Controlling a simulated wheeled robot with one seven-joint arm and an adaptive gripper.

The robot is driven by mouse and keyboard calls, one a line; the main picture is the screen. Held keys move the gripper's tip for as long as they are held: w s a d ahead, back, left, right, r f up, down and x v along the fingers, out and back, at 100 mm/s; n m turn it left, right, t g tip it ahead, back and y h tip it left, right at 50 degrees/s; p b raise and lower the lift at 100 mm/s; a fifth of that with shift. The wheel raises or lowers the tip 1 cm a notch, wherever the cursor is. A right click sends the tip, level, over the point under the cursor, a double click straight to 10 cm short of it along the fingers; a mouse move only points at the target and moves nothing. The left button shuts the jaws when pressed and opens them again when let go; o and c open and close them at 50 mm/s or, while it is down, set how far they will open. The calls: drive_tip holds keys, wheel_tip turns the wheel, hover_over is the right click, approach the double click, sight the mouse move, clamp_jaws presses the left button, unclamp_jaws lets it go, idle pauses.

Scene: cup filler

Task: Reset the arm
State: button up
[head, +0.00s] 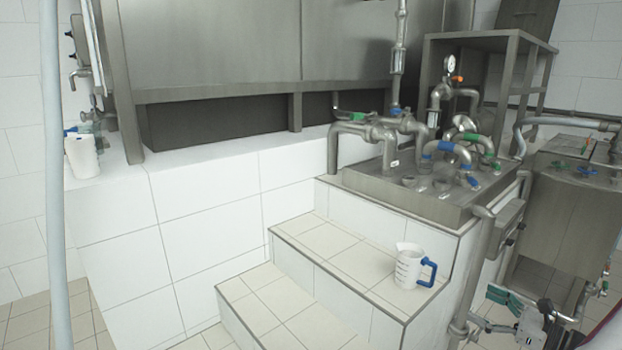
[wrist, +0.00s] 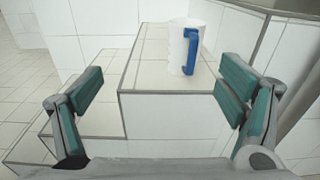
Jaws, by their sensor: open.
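My gripper (wrist: 158,97) is open and empty in the wrist view, its two green-padded fingers spread wide apart. Part of my gripper (head: 500,310) also shows at the lower right of the head view, in front of and to the right of the tiled steps. A white measuring jug (head: 409,266) with a blue handle stands upright on the top step. In the wrist view the jug (wrist: 178,45) is beyond the fingertips and nearer the right finger, apart from both.
Tiled steps (head: 290,305) lead up to a metal platform (head: 420,200) with several pipes and valves. Another white jug (head: 82,157) stands on the ledge at the far left. A grey pole (head: 55,200) rises at the left. A metal tank (head: 565,215) is at the right.

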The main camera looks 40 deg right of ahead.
drive_tip(key=w+a+r+n+g+y, duration=0.3)
drive_tip(key=w+a+r+n, duration=0.2)
drive_tip(key=a, duration=0.3)
drive_tip(key=w+a+r+n+g+y, duration=0.3)
drive_tip(key=w+a+r+n+g, duration=0.15)
drive_tip(key=a, duration=0.45)
drive_tip(key=w+a+r+n+g+y, duration=0.3)
drive_tip(key=w+a+r+n, duration=0.25)
drive_tip(key=a, duration=0.25)
drive_tip(key=s+a+r+n+g+h, duration=0.1)
drive_tip(key=a+r+n+g, duration=0.2)
drive_tip(key=a, duration=0.4)
drive_tip(key=s+a+r+n+g+h, duration=0.1)
drive_tip(key=s+a+r+n+g, duration=0.15)
drive_tip(key=a, duration=0.55)
drive_tip(key=s+a+r+n+g+h, duration=0.2)
drive_tip(key=s+a+n, duration=0.3)
drive_tip(key=a+n, duration=0.15)
drive_tip(key=s+a+n+t+h, duration=0.1)
drive_tip(key=s+a+n+h, duration=0.2)
drive_tip(key=s+n+h, duration=0.7)
wheel_tip(320, 180, up, 25)
drive_tip(key=s+m+t+y+p, duration=0.2)
drive_tip(key=t+y+p, duration=0.1)
drive_tip(key=p, duration=2.1)
drive_tip(key=shift+s+r+t+y, duration=0.2)
drive_tip(key=shift+s+t+y, duration=0.1)
drive_tip(key=shift+t+y, duration=0.1)
